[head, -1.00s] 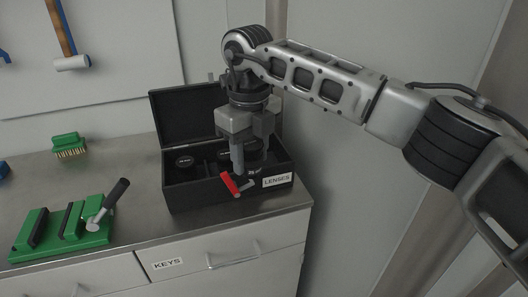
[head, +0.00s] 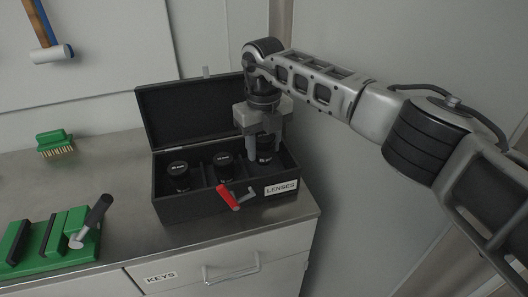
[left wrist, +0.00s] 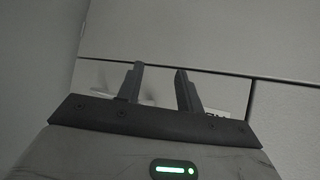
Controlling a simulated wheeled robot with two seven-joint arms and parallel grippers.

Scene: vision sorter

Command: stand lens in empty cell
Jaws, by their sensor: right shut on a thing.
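The black lens case (head: 185,208) stands open on the counter, with its lid tilted back and a LENSES label (head: 281,188) on its front. A black lens (head: 178,171) stands upright in the left part, and another lens (head: 223,162) stands in the middle. My right gripper (head: 264,156) points down over the right part and is shut on a black lens (head: 265,146). The case's front wall and the fingers hide its lower end; I cannot tell whether it touches the floor. My left gripper (left wrist: 160,75) shows only in the left wrist view, open and empty.
A red-handled piece (head: 228,197) sticks out at the case's front. A green block fixture (head: 50,243) with a dark-handled lever (head: 97,212) and a green brush (head: 54,143) are on the counter at left. A KEYS drawer (head: 190,272) is below.

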